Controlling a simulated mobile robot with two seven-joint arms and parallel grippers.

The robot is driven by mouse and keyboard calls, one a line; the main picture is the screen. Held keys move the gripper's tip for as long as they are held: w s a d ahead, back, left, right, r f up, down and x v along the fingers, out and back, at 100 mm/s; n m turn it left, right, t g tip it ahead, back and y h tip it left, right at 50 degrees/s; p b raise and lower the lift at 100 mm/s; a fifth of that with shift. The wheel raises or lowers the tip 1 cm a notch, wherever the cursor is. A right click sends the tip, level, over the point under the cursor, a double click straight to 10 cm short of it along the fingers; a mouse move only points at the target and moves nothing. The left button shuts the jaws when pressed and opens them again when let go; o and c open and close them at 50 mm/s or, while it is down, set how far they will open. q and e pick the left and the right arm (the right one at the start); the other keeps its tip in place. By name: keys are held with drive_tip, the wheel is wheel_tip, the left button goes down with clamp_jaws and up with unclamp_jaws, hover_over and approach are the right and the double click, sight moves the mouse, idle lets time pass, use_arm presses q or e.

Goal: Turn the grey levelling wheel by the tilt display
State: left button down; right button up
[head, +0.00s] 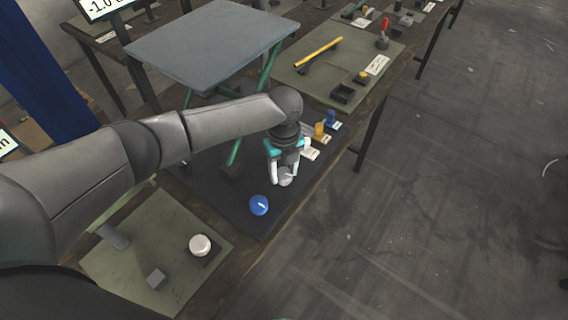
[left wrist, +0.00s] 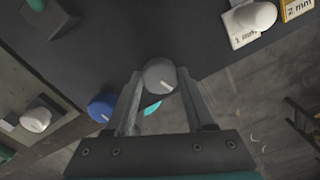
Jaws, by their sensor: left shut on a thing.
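The grey levelling wheel (head: 286,180) stands on the dark mat near the bench's front edge, next to a blue wheel (head: 259,205). My left gripper (head: 284,176) reaches down from above with its fingers on both sides of the grey wheel, shut on it. In the left wrist view the grey wheel (left wrist: 160,76) sits between the fingertips, a light mark line on its face. The tilt display (head: 101,8) is at the top left, cut by the frame edge, and reads about -1.0. My right gripper is not in view.
A grey platform (head: 210,45) on green legs stands behind my arm. White, yellow and blue pieces with labels stand just behind the gripper, including a white one (head: 307,145). A white knob (head: 200,245) sits on a green mat (head: 140,262) at the front left. Open floor lies to the right.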

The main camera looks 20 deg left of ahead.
use_arm(q)
drive_tip(key=n+p, duration=0.4)
drive_tip(key=n, duration=0.1)
drive_tip(key=shift+r+n, duration=0.15)
drive_tip(key=shift+n, duration=0.15)
drive_tip(key=n+p, duration=0.2)
drive_tip(key=n, duration=0.1)
drive_tip(key=shift+n+p, duration=0.45)
drive_tip(key=shift+n, duration=0.85)
drive_tip(key=shift+w+a, duration=0.1)
drive_tip(key=shift+c, duration=1.3)
unclamp_jaws()
